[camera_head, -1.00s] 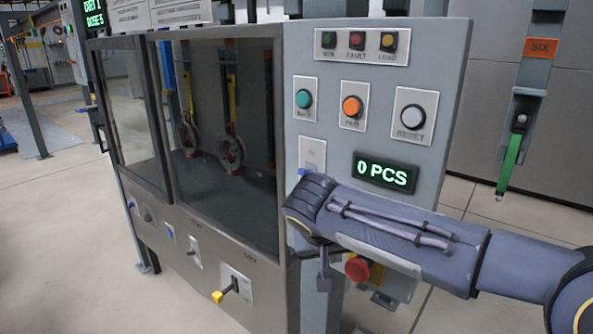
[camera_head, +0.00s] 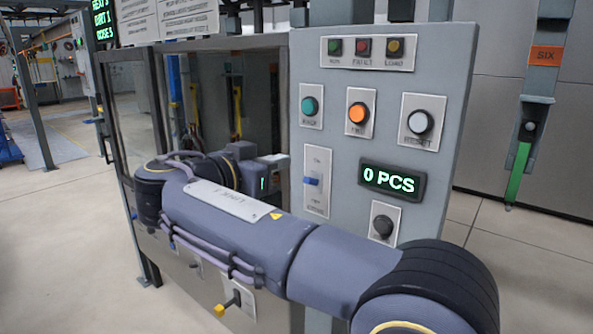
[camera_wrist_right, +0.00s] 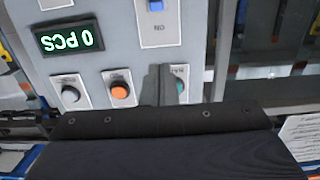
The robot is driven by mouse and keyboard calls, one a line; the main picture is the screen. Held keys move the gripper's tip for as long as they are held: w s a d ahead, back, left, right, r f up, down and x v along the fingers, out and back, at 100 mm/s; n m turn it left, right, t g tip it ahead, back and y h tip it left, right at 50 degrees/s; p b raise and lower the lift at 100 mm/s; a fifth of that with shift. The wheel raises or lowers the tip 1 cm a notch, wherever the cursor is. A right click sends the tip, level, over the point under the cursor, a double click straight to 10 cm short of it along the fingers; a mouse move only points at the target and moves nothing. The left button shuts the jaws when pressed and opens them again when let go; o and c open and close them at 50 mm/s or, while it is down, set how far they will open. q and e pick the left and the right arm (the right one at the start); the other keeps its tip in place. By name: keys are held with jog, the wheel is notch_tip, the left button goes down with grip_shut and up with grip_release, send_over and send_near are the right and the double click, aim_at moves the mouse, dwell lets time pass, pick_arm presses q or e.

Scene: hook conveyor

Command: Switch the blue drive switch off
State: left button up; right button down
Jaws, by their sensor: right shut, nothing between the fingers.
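The blue drive switch (camera_head: 311,181) sits on a pale plate (camera_head: 317,207) on the grey control panel, below the teal button. A label shows above its lever, and I cannot tell clearly which way the lever is set. In the right wrist view the blue switch (camera_wrist_right: 155,5) is at the top edge, with "ON" on its plate upside down. My right gripper (camera_head: 273,165) is left of the switch and apart from it. In the wrist view its shut, empty fingers (camera_wrist_right: 160,72) overlap the panel beside the teal button. My left gripper is out of view.
The panel also bears a teal button (camera_head: 310,106), an orange button (camera_head: 358,114), a white reset button (camera_head: 420,122), a black knob (camera_head: 383,225) and a "0 PCS" display (camera_head: 392,180). A yellow-tipped lever (camera_head: 220,310) sticks out below. The cabinet's window is behind my arm.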

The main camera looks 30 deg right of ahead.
aim_at(320, 150)
jog(key=p+x, duration=0.2)
jog(key=x, duration=0.7)
jog(key=shift+d+r, duration=0.1)
jog(key=shift+d, duration=0.25)
jog(key=f, duration=0.1)
jog(key=a+f, duration=0.1)
jog(key=f, duration=0.1)
jog(key=shift+s+a, duration=0.1)
jog(key=shift+s, duration=0.05)
jog(key=shift+s+a+f, duration=0.1)
jog(key=shift+f, duration=0.4)
